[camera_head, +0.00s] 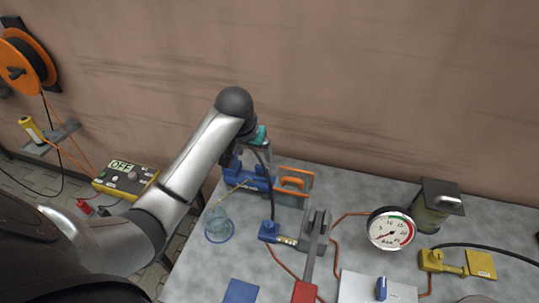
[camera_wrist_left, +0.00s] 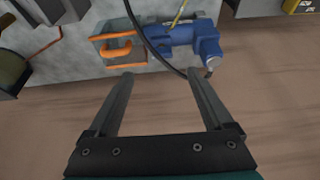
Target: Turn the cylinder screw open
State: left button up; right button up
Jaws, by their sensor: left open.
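A blue cylinder-shaped unit (camera_head: 247,178) lies at the back left of the grey table, partly hidden by my left arm. In the left wrist view the blue unit (camera_wrist_left: 180,38) is beyond the fingertips, upper right of centre, with a small grey fitting at its near end. I cannot tell for sure which part is the screw. My left gripper (camera_wrist_left: 160,75) is open with nothing between its fingers; the right finger appears close to the blue unit's end, contact unclear. In the head view its fingers are largely hidden by my wrist. My right gripper is not in view.
An orange-handled metal block (camera_head: 293,184) stands beside the blue unit. A black hose passes close by to a blue valve block (camera_head: 270,231). A glass jar (camera_head: 218,227) is in front. A gauge (camera_head: 391,229) and a yellow valve (camera_head: 440,262) are right. The wall is behind.

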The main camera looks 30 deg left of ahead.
pick_arm(q)
jog(key=w+r, duration=0.1)
jog(key=b, duration=0.1)
send_near(262, 166)
jog(key=b+x, duration=0.3)
jog(key=x, duration=0.6)
jog(key=shift+f, duration=0.15)
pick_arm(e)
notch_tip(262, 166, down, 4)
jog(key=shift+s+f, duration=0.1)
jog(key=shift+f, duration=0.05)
pick_arm(q)
jog(key=shift+c, duration=0.2)
grip_shut()
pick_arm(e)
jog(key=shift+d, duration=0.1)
